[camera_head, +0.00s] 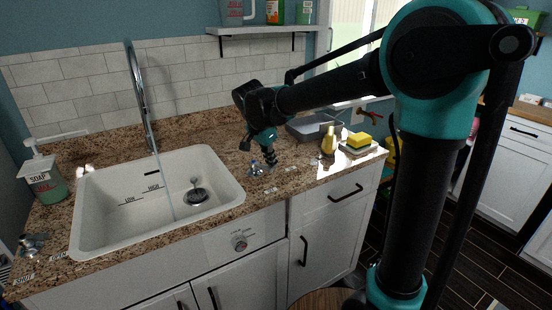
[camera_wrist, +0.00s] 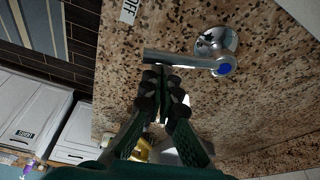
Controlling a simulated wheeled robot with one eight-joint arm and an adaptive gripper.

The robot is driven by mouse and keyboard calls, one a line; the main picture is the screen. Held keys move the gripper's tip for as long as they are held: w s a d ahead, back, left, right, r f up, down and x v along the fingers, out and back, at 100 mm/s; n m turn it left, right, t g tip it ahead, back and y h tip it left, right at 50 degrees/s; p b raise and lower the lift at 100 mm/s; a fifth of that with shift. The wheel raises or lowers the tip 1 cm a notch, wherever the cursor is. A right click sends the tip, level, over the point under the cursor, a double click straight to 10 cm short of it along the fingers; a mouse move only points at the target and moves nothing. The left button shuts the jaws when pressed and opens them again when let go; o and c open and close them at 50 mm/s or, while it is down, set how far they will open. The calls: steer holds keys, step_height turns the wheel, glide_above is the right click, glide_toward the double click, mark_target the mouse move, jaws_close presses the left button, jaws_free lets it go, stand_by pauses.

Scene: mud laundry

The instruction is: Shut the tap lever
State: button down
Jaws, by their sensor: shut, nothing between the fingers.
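The chrome tap lever with a blue dot (camera_wrist: 224,69) stands on the speckled counter. Its bar (camera_wrist: 180,60) points left in the wrist view. In the head view this lever (camera_head: 255,169) is right of the sink, partly hidden by my gripper (camera_head: 270,160). In the wrist view my gripper (camera_wrist: 163,82) is shut and empty, with its fingertips beside the bar's free end; I cannot tell whether they touch. A second chrome lever (camera_head: 31,243) stands left of the sink. A thin stream of water (camera_head: 161,185) falls from the tall spout (camera_head: 138,92) into the sink.
The white sink (camera_head: 225,190) has LOW and HIGH marks and a drain. A soap bottle (camera_head: 45,182) stands on the left. A grey tray (camera_head: 310,128), yellow bottle (camera_head: 328,141) and yellow sponge (camera_head: 360,139) are on the right. A wall shelf (camera_head: 262,30) is above.

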steer(key=shift+s+a, duration=0.2)
steer(key=shift+s+a, duration=0.6)
steer(key=shift+s, duration=0.1)
steer(key=shift+d, duration=0.1)
